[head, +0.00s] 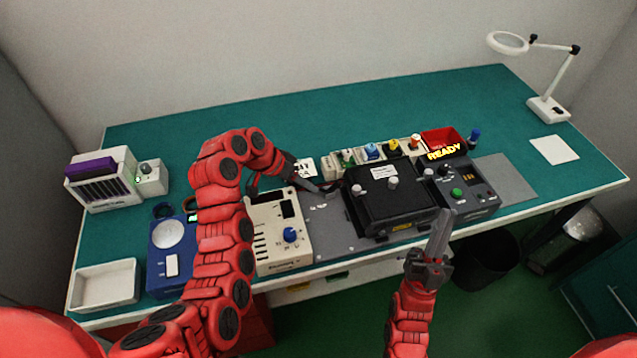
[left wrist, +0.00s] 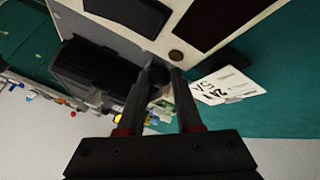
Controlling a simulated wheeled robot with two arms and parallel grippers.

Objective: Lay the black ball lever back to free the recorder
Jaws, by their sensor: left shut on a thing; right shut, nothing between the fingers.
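My left gripper (head: 326,190) reaches down between the beige unit (head: 271,252) and the black box-shaped recorder (head: 388,207). In the left wrist view its two fingers (left wrist: 158,88) are closed around a small dark ball, which looks like the black ball lever (left wrist: 157,71). The lever's stem and its tilt are hidden by the fingers. The recorder sits on a grey mat and also shows dark in the left wrist view (left wrist: 88,75). My right gripper (head: 446,215) is shut and empty, pointing up in front of the recorder's right side.
A blue unit (head: 168,265) and white tray (head: 106,285) are at left. The table's back is clear.

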